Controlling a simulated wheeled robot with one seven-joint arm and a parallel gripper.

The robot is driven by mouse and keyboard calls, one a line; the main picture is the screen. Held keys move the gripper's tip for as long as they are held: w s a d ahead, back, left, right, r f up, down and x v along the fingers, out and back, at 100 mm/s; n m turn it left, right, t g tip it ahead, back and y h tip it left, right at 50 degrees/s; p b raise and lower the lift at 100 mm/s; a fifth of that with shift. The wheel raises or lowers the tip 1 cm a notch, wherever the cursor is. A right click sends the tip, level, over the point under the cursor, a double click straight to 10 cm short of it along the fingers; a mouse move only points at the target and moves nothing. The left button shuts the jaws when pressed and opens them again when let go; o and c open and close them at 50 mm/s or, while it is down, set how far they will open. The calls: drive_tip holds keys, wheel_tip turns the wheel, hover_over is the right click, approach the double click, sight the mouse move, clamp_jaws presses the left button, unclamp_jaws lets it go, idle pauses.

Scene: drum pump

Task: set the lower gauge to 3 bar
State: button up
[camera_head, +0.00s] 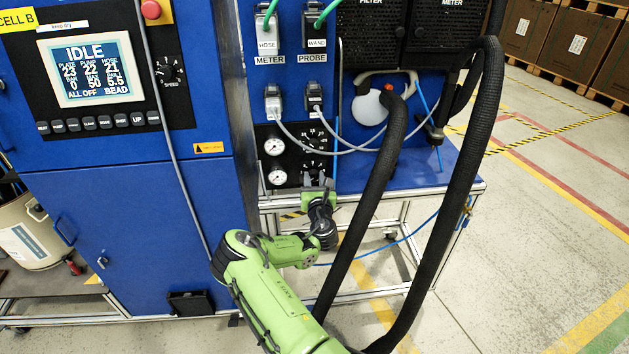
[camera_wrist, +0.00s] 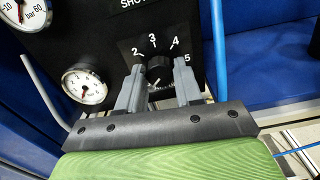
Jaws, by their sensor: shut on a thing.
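The lower gauge (camera_head: 278,177) is a small white dial on the black panel, beneath a similar upper gauge (camera_head: 274,146). In the wrist view the lower gauge (camera_wrist: 84,86) is left of my gripper; its needle is too small to read surely. The lower black knob (camera_wrist: 158,68) has a scale around it, with 2, 3, 4 and 5 visible. My gripper (camera_wrist: 160,82) has one grey finger on each side of this knob and is shut on it. The knob's lower part and pointer are partly hidden. In the head view my gripper (camera_head: 318,188) is at the panel's lower right.
Another knob (camera_head: 312,143) sits above. Grey cables hang from plugs (camera_head: 273,101) over the panel. A thin blue tube (camera_head: 337,150) runs down right of it. Thick black hoses (camera_head: 385,190) hang to the right of my arm. The blue bench top (camera_head: 430,170) is mostly clear.

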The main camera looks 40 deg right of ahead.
drive_tip(key=m, duration=0.4)
drive_tip(key=m+b, duration=0.1)
drive_tip(key=m, duration=0.2)
drive_tip(key=shift+d+f+m, duration=0.1)
drive_tip(key=shift+m, duration=0.3)
drive_tip(key=m+b, duration=0.1)
drive_tip(key=m, duration=0.2)
drive_tip(key=shift+s+m, duration=0.1)
drive_tip(key=shift+m, duration=0.2)
drive_tip(key=m, duration=0.4)
drive_tip(key=shift+f+m+b, duration=0.15)
drive_tip(key=shift+m+b, duration=0.15)
drive_tip(key=shift+b, duration=0.1)
drive_tip(key=m+b, duration=0.1)
drive_tip(key=m, duration=0.4)
drive_tip(key=shift+f, duration=0.1)
drive_tip(key=shift+m+b, duration=0.7)
drive_tip(key=shift+m, duration=1.7)
drive_tip(key=shift+f, duration=0.1)
